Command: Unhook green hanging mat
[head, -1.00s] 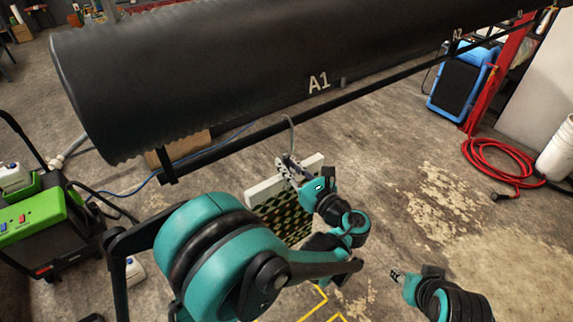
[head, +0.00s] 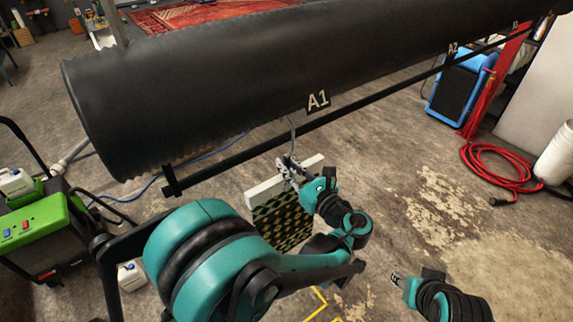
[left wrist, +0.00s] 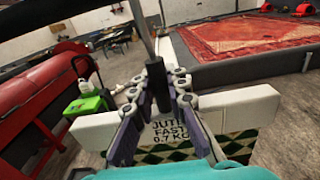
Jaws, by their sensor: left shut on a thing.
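The green hanging mat (head: 283,224) is a small dark green piece with a pale yellow pattern. It hangs from a white header bar (head: 263,193), lettered "JUTE FAST 0.7 KG" in the left wrist view (left wrist: 245,110). A thin grey hook (head: 292,127) rises from the bar and crosses the black rail (head: 240,159) under the roller. I cannot tell whether it touches the rail. My left gripper (head: 288,168) is shut on the dark hook stem (left wrist: 158,88), just above the bar. My right gripper (head: 396,279) is low at the right, apart from the mat; its jaws are too small to judge.
A large black roller (head: 200,85) marked A1 spans above the rail. A green machine (head: 35,232) stands left, a blue machine (head: 460,85) and coiled red hose (head: 500,165) right. The floor around the mat is open.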

